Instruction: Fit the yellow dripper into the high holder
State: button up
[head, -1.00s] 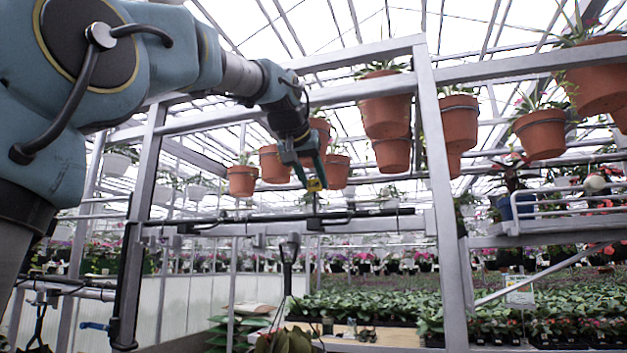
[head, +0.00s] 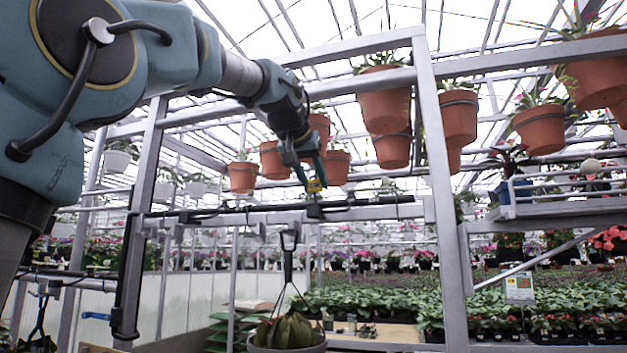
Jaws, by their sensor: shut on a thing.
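My gripper (head: 309,176), at the end of my raised arm, points down and is shut on the small yellow dripper (head: 314,186). The dripper's lower end sits just above a dark holder-like piece (head: 314,210) on the long horizontal black pipe (head: 375,212). A slight gap seems to show between them, but at this size I cannot tell whether they touch. The lower part of the dripper is too small to make out.
A hanging basket (head: 288,339) with a green plant hangs below the pipe. Terracotta pots (head: 391,108) hang from the grey frame. A grey upright post (head: 440,190) stands right of my gripper. A shelf (head: 560,208) juts out at the right.

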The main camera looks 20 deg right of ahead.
jog(key=shift+f, duration=0.1)
jog(key=shift+f+b, duration=1.3)
jog(key=shift+f, duration=0.05)
jog(key=o, duration=1.1)
jog(key=shift+c, duration=0.2)
jog(key=b+v, duration=0.2)
jog(key=v, duration=0.8)
jog(key=shift+s+a+r, duration=0.2)
jog(key=shift+s+a, duration=0.05)
